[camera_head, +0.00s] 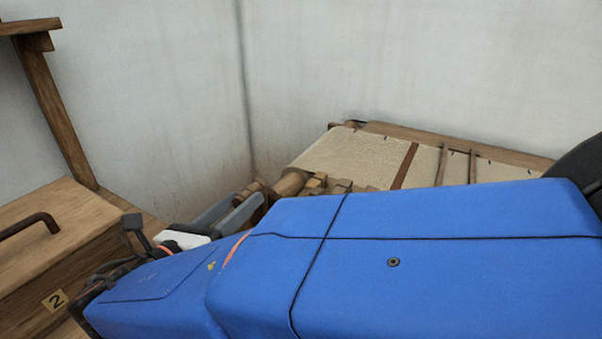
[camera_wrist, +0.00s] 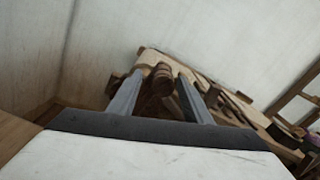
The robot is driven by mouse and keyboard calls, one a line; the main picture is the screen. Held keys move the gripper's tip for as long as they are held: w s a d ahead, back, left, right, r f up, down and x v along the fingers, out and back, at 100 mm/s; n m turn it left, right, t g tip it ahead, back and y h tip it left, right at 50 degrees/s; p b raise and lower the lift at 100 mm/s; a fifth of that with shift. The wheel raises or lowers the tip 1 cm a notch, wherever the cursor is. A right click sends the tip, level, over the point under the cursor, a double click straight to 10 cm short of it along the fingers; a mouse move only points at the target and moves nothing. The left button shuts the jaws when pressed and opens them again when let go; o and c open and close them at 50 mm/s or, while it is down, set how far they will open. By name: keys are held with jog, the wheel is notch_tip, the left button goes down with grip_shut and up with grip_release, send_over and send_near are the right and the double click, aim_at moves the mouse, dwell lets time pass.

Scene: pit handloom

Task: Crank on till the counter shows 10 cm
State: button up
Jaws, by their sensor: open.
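My gripper (camera_head: 243,202) is open, its two grey fingers pointing at the near end of the loom. In the wrist view my gripper (camera_wrist: 160,80) has its fingers on either side of a rounded, ridged wooden piece (camera_wrist: 156,84). I cannot tell whether this piece is the crank's handle or a beam end, or whether the fingers touch it. The cloth roller (camera_head: 288,186) shows just past the fingers, with pale cloth (camera_head: 350,157) running off it. I see no counter in either view. My blue arm hides the front of the loom in the head view.
A wooden box (camera_head: 60,222) with a dark handle and a "2" label stands at the left, beside a wooden post (camera_head: 57,115). White walls close off the back. Wooden bars (camera_head: 405,165) cross the cloth at the right.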

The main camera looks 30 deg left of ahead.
jog(key=s, duration=1)
jog(key=shift+s, duration=0.15)
